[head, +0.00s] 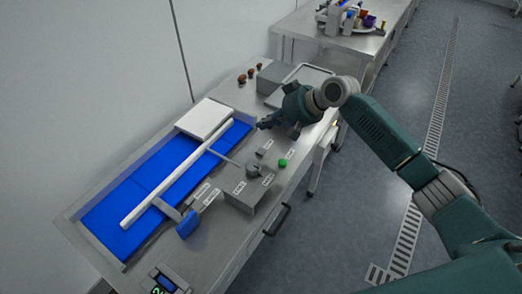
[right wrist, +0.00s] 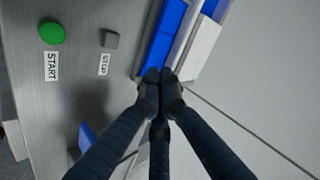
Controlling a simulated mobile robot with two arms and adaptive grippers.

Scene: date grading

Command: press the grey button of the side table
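The grey button (right wrist: 110,39) is a small dark block beside a STOP label in the right wrist view. In the head view the small grey button (head: 261,152) sits on the side table (head: 225,240), close to the green button. The green button (head: 283,162) has a START label, and it also shows in the right wrist view (right wrist: 52,33). My right gripper (head: 262,124) is above the table, beyond the grey button. In the right wrist view its fingertips (right wrist: 160,76) are together, with nothing between them, and apart from the grey button. My left gripper is out of view.
A blue belt (head: 110,215) with a white bar (head: 170,188) over it lies on the left. A grey box (head: 247,196) stands near the buttons. Several brown dates (head: 250,74) and a tray (head: 300,70) are at the far end. The floor at right is free.

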